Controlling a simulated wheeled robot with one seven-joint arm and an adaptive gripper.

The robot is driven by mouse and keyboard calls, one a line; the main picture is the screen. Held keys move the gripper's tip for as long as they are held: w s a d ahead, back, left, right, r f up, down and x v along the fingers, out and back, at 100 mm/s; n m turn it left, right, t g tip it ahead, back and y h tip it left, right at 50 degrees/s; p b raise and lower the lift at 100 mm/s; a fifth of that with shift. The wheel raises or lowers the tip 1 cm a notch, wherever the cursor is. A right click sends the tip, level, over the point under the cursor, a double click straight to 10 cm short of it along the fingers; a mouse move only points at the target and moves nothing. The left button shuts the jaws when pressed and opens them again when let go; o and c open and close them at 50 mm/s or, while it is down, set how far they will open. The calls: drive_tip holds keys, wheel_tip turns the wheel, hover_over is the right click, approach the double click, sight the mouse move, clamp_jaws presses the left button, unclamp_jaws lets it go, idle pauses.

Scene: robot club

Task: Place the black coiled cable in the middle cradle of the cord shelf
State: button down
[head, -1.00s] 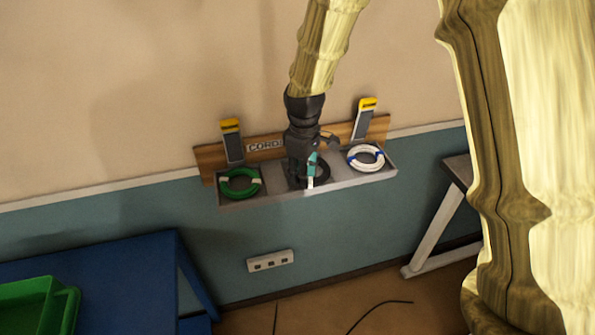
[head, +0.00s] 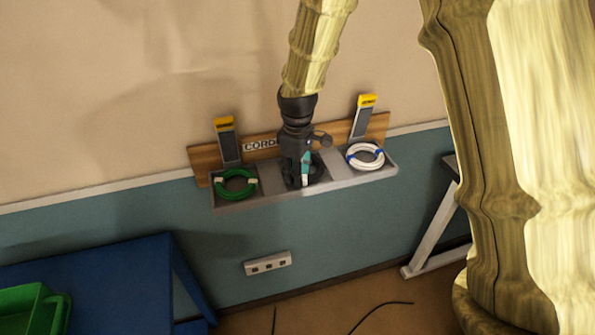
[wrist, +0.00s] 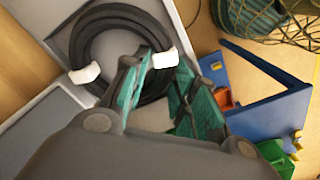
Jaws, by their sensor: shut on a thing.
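The cord shelf (head: 345,183) is a grey tray on a wooden wall board with three cradles. The black coiled cable (wrist: 80,42), with white ties, shows in the wrist view inside a grey-walled cradle. In the head view the cable (head: 319,172) is at the middle cradle, partly hidden by my gripper (head: 303,182). My gripper's teal fingers (wrist: 165,95) are shut on the near side of the coil, one finger reaching inside the ring. Whether the coil rests fully on the cradle floor is hard to tell.
A green coil (head: 236,184) fills the left cradle and a white coil (head: 365,156) the right one, both close to my gripper. Yellow-topped holders (head: 226,140) stand behind. A blue table (head: 120,285) with a green bin (head: 35,310) is at lower left.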

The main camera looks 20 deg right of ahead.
drive_tip(key=shift+s+f, duration=0.35)
drive_tip(key=shift+f, duration=0.2)
drive_tip(key=c, duration=1.2)
unclamp_jaws()
drive_tip(key=shift+s+f, duration=0.1)
drive_tip(key=shift+o, duration=0.3)
drive_tip(key=shift+w+a+f, duration=0.1)
drive_tip(key=shift+w+f, duration=0.05)
drive_tip(key=shift+w, duration=0.15)
drive_tip(key=shift+r, duration=0.2)
drive_tip(key=shift+w+r, duration=0.15)
drive_tip(key=shift+r, duration=0.4)
wheel_tip(320, 180, up, 12)
drive_tip(key=b, duration=0.3)
drive_tip(key=shift+r+b, duration=0.2)
drive_tip(key=shift+b, duration=0.15)
